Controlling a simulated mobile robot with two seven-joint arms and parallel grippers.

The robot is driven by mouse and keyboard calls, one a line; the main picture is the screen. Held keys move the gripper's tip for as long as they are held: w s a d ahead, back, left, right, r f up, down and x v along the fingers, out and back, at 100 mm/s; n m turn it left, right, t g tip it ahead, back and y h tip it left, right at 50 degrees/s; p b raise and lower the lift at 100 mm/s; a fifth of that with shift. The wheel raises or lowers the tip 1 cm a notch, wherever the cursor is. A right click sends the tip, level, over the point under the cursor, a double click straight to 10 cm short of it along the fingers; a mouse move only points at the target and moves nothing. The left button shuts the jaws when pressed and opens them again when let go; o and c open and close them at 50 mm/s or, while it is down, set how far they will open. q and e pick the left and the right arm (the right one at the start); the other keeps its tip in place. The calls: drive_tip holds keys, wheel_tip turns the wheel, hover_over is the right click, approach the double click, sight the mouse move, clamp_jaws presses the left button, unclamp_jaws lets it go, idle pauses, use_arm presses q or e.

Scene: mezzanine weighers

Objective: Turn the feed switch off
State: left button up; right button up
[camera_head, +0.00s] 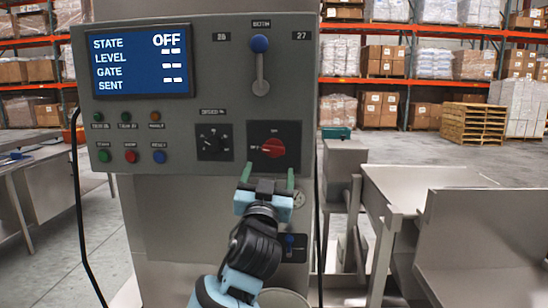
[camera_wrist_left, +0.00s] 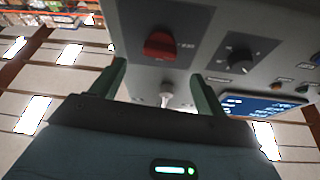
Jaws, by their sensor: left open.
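The feed switch is a red rotary knob (camera_head: 273,148) on a dark plate at the lower right of the grey control panel (camera_head: 205,90). Its pointer looks turned to the left, toward a small label. The knob also shows in the left wrist view (camera_wrist_left: 160,46), beyond the fingers. The panel's display (camera_head: 140,61) reads STATE OFF. My left gripper (camera_head: 268,176) is open and empty, its green fingers just below and in front of the knob, apart from it as far as I can tell. My right gripper is not in view.
A black dial (camera_head: 214,142) sits left of the knob, and a blue-tipped lever (camera_head: 260,65) is above it. Lit buttons line the panel's lower left. Steel hoppers (camera_head: 420,190) stand at the right. A black cable (camera_head: 82,220) hangs at the left.

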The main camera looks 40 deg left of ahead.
sight(273, 153)
use_arm(q)
drive_tip(key=p+x, duration=0.1)
drive_tip(key=x, duration=0.5)
drive_tip(key=shift+w+r, duration=0.15)
drive_tip(key=shift+w, duration=0.05)
drive_tip(key=shift+w+a+r, duration=0.2)
drive_tip(key=shift+w+a, duration=0.2)
drive_tip(key=shift+w, duration=0.15)
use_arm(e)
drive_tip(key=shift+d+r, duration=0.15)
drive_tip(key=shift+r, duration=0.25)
use_arm(q)
drive_tip(key=c, duration=1)
drive_tip(key=shift+w+f+n+y+b, duration=0.1)
drive_tip(key=shift+f+n+y+b, duration=0.15)
drive_tip(key=shift+n+b, duration=0.35)
drive_tip(key=shift+d+r+n+g+y, duration=0.1)
drive_tip(key=shift+n+g+y, duration=0.2)
drive_tip(key=shift+n, duration=0.2)
drive_tip(key=shift+r, duration=0.15)
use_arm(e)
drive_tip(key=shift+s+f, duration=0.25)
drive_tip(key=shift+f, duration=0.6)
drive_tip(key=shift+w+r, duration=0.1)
